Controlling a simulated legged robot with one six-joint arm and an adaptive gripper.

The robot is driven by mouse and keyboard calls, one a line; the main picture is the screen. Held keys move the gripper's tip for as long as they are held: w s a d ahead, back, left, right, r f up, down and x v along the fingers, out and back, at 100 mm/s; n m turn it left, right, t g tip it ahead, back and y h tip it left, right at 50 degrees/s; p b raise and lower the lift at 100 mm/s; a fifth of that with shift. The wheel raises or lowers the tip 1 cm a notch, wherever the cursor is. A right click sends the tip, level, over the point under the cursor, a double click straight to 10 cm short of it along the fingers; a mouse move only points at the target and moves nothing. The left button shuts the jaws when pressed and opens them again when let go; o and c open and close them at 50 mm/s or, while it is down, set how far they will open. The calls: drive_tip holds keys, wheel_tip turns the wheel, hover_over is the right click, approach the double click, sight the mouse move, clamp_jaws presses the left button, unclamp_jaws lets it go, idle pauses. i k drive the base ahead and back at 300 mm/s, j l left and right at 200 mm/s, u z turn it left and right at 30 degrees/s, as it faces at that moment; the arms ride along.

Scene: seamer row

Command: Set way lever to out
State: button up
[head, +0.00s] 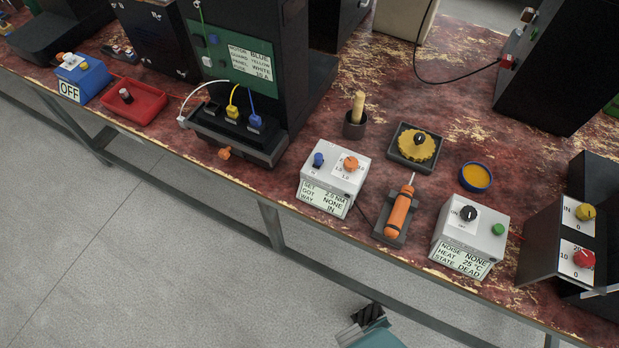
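The way lever is a small blue-topped lever (318,160) on the left of a white control box (345,185), with an IN label just below it. An orange knob (351,163) with a number scale sits to its right. The box's display (324,199) reads SET 2.0 NM, GOT NONE, WAY IN. My gripper (368,314) shows only in part at the bottom edge, a dark ridged end beyond a teal body. It is below and apart from the bench, well away from the lever. Its fingers cannot be made out.
An orange screwdriver (399,212) lies in a dark cradle right of the box. A dark cup (355,127) with a wooden handle stands behind it. Another white box (469,227) with a black knob is further right. The floor (180,240) before the bench is clear.

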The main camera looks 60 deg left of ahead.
sight(319, 160)
drive_tip(key=u, duration=2.3)
